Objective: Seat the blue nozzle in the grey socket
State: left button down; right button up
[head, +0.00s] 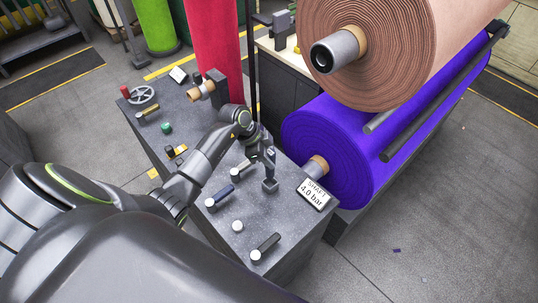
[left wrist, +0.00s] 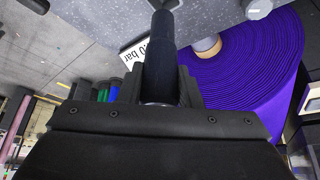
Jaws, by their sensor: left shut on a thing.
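My left gripper (head: 269,157) is above the bench and shut on a dark navy cylinder (left wrist: 165,55). The cylinder shows large between the fingers in the left wrist view, with a pale ring at its near end; it appears to be the blue nozzle. A small grey block (head: 270,186), apparently the grey socket, is on the bench directly below the fingers. I cannot tell whether the nozzle touches it. My right gripper is not in view.
A "4.0 bar" sign (head: 313,194) stands right of the block, near the purple roll (head: 330,130).

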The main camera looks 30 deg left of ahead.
aim_at(269, 170)
pick_arm(q)
jog(key=shift+f+b, duration=0.3)
jog(key=shift+f, duration=0.45)
jog(key=shift+d+f+b, duration=0.1)
jog(key=shift+f+b, duration=0.25)
jog(key=shift+f, duration=0.75)
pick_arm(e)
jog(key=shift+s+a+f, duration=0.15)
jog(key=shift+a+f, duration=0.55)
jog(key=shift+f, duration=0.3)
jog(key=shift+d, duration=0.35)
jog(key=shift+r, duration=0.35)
pick_arm(q)
jog(key=shift+f, duration=0.3)
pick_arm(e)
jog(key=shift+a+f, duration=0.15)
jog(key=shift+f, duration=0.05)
